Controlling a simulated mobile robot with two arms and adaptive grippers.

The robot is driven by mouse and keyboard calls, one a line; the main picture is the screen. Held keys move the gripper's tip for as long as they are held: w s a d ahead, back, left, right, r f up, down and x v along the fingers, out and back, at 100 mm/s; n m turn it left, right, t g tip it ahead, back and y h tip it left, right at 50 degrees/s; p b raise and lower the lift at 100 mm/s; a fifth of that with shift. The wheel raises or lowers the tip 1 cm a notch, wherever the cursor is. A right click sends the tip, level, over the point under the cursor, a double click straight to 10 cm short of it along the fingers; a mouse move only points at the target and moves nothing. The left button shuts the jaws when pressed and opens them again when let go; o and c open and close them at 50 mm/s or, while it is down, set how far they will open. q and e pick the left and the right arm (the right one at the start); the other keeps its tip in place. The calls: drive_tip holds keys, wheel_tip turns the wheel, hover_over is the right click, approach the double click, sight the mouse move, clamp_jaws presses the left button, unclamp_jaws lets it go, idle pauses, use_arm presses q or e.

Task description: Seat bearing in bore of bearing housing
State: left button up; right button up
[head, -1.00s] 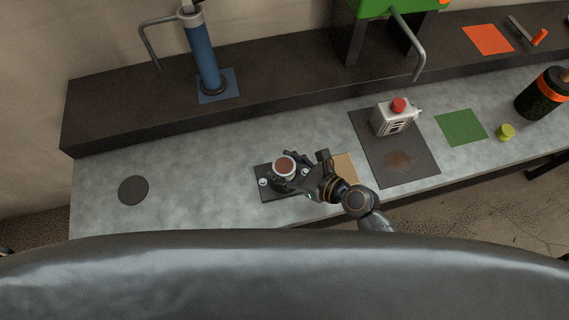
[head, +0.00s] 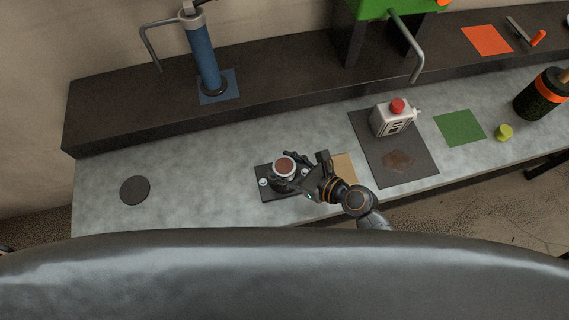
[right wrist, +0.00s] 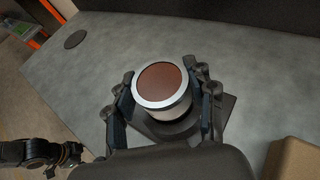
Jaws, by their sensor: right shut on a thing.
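The bearing (head: 284,166) is a short cylinder with a pale metal rim and a reddish-brown top face. It also shows in the right wrist view (right wrist: 166,86), between the fingers. My right gripper (head: 293,172) is shut on the bearing, one finger on each side. The dark bearing housing (head: 266,192) lies on the bench below, with bolt heads on its flat base. The bearing is over the middle of the housing, and its lower end and the bore are hidden, so I cannot tell how deep it sits.
A white can with a red cap (head: 393,118) stands on a stained dark mat (head: 420,165). A tan block (head: 345,166) is right beside the housing. A dark disc (head: 135,190) lies at left. A blue cylinder tool (head: 204,55) stands on the back ledge.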

use_arm(q)
drive_tip(key=shift+r, duration=0.1)
idle(1.2)
drive_tip(key=shift+r+p, duration=0.45)
drive_tip(key=shift+p, duration=0.15)
drive_tip(key=shift+r+p, duration=0.35)
idle(2.2)
drive_tip(key=shift+r+p, duration=0.4)
drive_tip(key=shift+r, duration=0.25)
idle(2.5)
drive_tip(key=shift+r+p, duration=0.25)
drive_tip(key=shift+p, duration=0.25)
